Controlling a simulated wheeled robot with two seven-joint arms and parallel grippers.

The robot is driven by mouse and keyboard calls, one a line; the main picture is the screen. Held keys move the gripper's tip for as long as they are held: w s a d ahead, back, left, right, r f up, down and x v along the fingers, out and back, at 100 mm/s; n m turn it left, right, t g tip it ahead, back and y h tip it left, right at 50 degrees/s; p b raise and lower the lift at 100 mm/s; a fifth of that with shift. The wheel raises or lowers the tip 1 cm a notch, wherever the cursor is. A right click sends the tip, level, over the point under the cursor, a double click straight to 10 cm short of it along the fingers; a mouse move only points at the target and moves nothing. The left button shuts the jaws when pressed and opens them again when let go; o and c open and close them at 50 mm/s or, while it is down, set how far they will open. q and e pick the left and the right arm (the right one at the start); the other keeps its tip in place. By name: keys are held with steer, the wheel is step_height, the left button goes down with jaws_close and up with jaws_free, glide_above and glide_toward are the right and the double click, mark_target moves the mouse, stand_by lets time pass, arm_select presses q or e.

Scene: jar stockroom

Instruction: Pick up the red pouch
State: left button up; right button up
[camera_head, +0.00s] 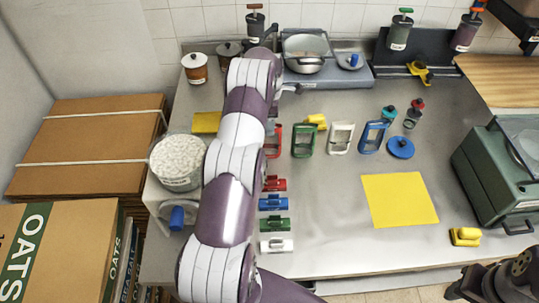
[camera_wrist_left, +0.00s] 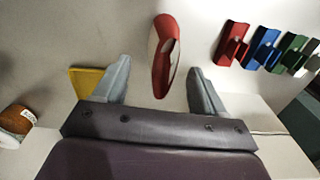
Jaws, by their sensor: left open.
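The red pouch (camera_head: 275,140) stands on the steel counter at the left end of a row of pouches, partly hidden by my left arm in the head view. In the left wrist view the red pouch (camera_wrist_left: 164,60) shows its red edge and a pale panel between the fingers. My left gripper (camera_wrist_left: 160,78) is open, with one finger on each side of the pouch and visible gaps to both. I cannot tell its exact height over the pouch.
Green (camera_head: 303,140), white (camera_head: 342,138) and blue (camera_head: 373,136) pouches stand to the right. Red (camera_head: 274,184), blue (camera_head: 273,202), green (camera_head: 275,224) and white (camera_head: 277,244) clips lie nearer. A white-topped tub (camera_head: 176,162) stands left. A yellow mat (camera_head: 399,200) lies right.

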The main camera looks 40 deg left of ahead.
mark_target(270, 140)
arm_select(q)
steer(key=shift+s+d+f+p, duration=0.1)
steer(key=shift+s+f+p, duration=0.15)
steer(key=shift+f+p, duration=0.3)
step_height(270, 140, down, 2)
steer(key=shift+d+f+p, duration=0.1)
steer(key=shift+f+p, duration=0.15)
steer(key=shift+p, duration=0.3)
steer(key=shift+f, duration=0.35)
steer(key=shift+r, duration=0.1)
steer(key=c, duration=1)
jaws_close()
arm_select(e)
steer(key=shift+s+d+r, duration=0.15)
steer(key=shift+r, duration=0.15)
